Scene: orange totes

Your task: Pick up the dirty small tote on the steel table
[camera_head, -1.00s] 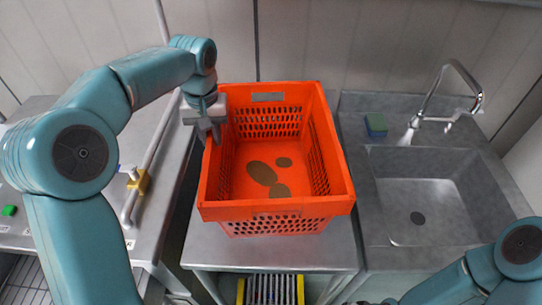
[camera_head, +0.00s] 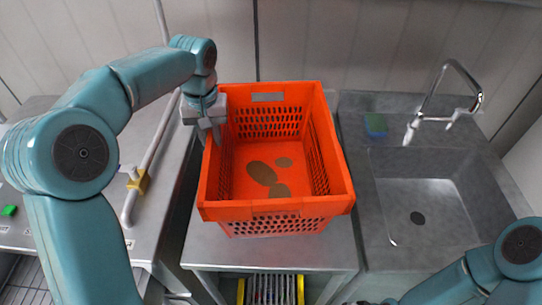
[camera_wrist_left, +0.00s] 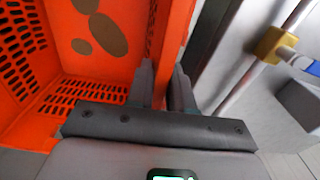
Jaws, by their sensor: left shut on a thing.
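The orange tote (camera_head: 278,221) sits upright on the steel table (camera_head: 270,255), with brown dirt patches on its inner floor. My left gripper (camera_head: 211,136) is shut on the tote's left wall near its far corner. In the left wrist view the two fingers (camera_wrist_left: 163,85) straddle the wall of the tote (camera_wrist_left: 110,60), one on each side. My right arm shows at the lower right, but its gripper is out of view.
A sink (camera_head: 425,195) with a faucet (camera_head: 440,100) and a green-blue sponge (camera_head: 375,125) is to the right. A left counter carries a pipe with a yellow clamp (camera_head: 139,181). A yellow-edged rack (camera_head: 271,290) is below the table.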

